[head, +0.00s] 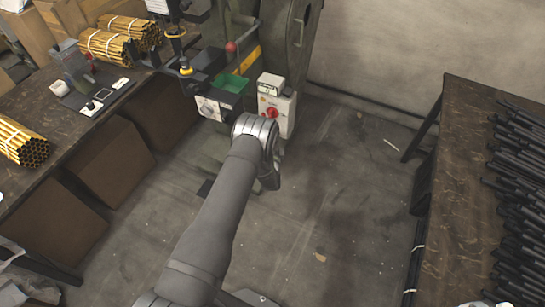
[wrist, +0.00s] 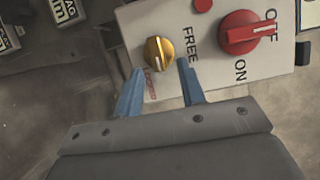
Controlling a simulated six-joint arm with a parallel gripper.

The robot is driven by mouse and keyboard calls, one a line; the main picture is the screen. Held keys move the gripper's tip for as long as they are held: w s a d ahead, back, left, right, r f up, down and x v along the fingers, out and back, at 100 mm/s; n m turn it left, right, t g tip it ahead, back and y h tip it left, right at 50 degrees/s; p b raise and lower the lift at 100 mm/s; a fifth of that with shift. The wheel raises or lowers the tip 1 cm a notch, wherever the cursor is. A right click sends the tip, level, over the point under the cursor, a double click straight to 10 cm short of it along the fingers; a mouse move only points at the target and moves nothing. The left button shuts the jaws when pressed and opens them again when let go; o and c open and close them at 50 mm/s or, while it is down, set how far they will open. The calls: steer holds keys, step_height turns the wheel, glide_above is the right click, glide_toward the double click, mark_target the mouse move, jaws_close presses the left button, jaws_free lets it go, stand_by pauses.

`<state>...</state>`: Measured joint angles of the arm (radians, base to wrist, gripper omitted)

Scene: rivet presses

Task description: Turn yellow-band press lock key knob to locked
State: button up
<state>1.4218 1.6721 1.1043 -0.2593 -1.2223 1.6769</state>
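The press with the yellow band (head: 250,60) stands at the back, with a pale control box (head: 282,105) on its front. In the wrist view, the yellow lock key knob (wrist: 158,53) sits on the box's pale panel (wrist: 285,65). Its white mark runs nearly vertically in the picture. FREE is printed to its right; small red lettering, partly hidden by a finger, lies below it. My gripper (wrist: 161,67) is open, its blue fingertips just below and to either side of the knob. I cannot tell whether they touch it. The yellow knob is not distinguishable in the head view.
A large red ON/OFF knob (wrist: 245,32) is close to the right of the yellow knob. A second box with a pale front (head: 212,108) and a green tray (head: 232,82) are to the left. Workbenches with rod bundles (head: 22,142) and dark rods (head: 520,190) flank clear floor.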

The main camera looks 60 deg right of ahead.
steer(key=v, duration=1.6)
steer(key=shift+w+d, duration=0.1)
steer(key=x, duration=1.7)
steer(key=shift+w+d+r+n+g+y, duration=0.1)
steer(key=shift+w+r+n+g+y, duration=0.3)
steer(key=shift+n+g, duration=1.2)
steer(key=shift+w+r+n+g+y, duration=0.25)
steer(key=shift+r+n+g+y, duration=0.25)
steer(key=shift+n, duration=2.1)
steer(key=shift+w+d+r+n+g+y, duration=0.1)
steer(key=shift+w+r+n+g+y, duration=0.2)
steer(key=shift+n+g+y, duration=1.15)
steer(key=shift+f+n+t+h, duration=0.1)
steer(key=shift+n+t+h, duration=0.15)
steer(key=shift+n+h, duration=0.55)
